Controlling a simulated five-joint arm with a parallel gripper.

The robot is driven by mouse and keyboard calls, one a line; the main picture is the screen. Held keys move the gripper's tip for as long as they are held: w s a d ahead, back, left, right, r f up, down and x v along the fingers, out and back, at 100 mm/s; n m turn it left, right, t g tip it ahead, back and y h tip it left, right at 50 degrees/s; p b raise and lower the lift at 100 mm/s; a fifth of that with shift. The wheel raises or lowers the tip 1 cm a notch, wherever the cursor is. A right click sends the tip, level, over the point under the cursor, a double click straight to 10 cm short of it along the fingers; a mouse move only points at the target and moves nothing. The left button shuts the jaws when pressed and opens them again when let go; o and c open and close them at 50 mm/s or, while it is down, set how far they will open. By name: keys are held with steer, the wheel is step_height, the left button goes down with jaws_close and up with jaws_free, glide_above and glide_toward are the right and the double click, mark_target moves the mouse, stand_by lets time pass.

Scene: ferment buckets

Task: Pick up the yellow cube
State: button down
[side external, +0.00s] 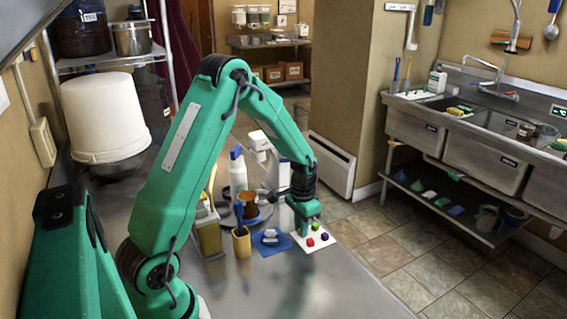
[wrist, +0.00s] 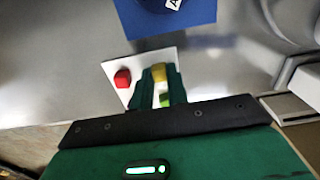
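The yellow cube (wrist: 161,71) shows in the wrist view between the tips of my gripper (wrist: 163,76). The two fingers stand apart and the cube spans most of the gap at their tips; I cannot tell whether they touch it. In the side view my gripper (side external: 304,217) points down over a white card (side external: 298,243), and I cannot make out the yellow cube there. A green cube (wrist: 165,100) shows between the fingers, nearer the palm. A red cube (wrist: 122,78) sits to the left of the fingers on the card.
A blue mat (side external: 270,242) with a small white piece lies left of the card. The near counter is clear.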

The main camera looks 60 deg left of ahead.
steer(key=shift+r, duration=0.1)
stand_by(0.3)
steer(key=shift+r, duration=0.5)
step_height(320, 180, up, 3)
steer(key=shift+r, duration=0.1)
steer(key=s+d+r, duration=0.2)
steer(key=d+r, duration=0.4)
steer(key=d, duration=0.5)
steer(key=shift+d+r, duration=0.2)
steer(key=shift+r, duration=0.1)
steer(key=shift+s, duration=0.1)
